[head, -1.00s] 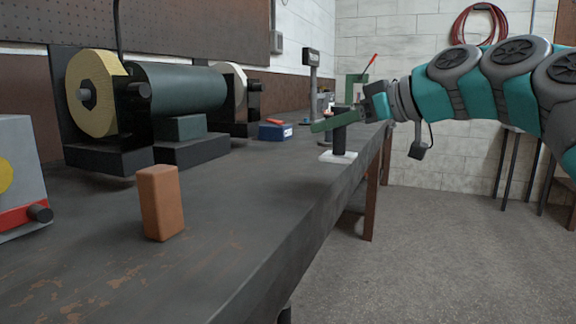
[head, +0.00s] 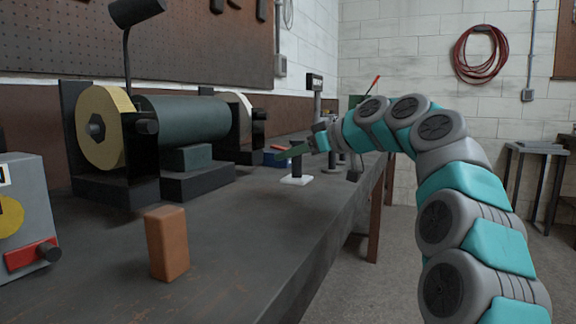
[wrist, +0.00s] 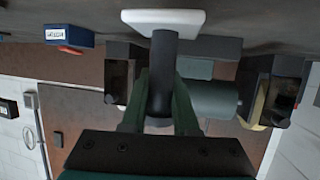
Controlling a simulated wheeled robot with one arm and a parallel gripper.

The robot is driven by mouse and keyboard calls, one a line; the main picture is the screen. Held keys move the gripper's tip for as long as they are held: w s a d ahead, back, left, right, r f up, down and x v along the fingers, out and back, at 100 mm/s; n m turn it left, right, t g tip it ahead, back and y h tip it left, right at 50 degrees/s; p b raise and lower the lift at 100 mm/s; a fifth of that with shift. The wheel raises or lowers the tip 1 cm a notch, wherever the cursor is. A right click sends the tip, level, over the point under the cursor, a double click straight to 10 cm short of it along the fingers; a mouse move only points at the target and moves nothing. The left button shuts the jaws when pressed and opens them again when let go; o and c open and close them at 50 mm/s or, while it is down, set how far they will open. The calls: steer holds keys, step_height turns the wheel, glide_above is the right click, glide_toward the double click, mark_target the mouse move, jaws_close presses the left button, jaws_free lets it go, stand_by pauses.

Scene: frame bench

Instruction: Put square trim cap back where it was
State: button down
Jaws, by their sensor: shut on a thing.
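The square trim cap shows as a white square plate (head: 296,180) with an upright dark stem (head: 297,164) in the head view. In the wrist view the plate (wrist: 180,20) is at the top, with the dark stem (wrist: 162,60) running down from it. My gripper (head: 298,150) has its green fingers on both sides of the stem and is shut on it; it also shows in the wrist view (wrist: 160,88). The plate is low over the bench top; I cannot tell whether it touches.
The dark bench (head: 245,235) carries a grinder-like machine (head: 183,121), a brown block (head: 167,243) at the front and a grey box (head: 25,205) at the left edge. A blue box (wrist: 68,38) with a red part lies near the cap. The bench front-middle is clear.

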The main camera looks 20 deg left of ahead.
steer(key=shift+w+a, duration=0.25)
steer(key=shift+a, duration=0.1)
steer(key=shift+f, duration=1.85)
steer(key=c, duration=0.7)
jaws_free()
steer(key=b+v, duration=0.1)
steer(key=v, duration=1.1)
steer(key=shift+r+b, duration=0.1)
steer(key=shift+b, duration=0.2)
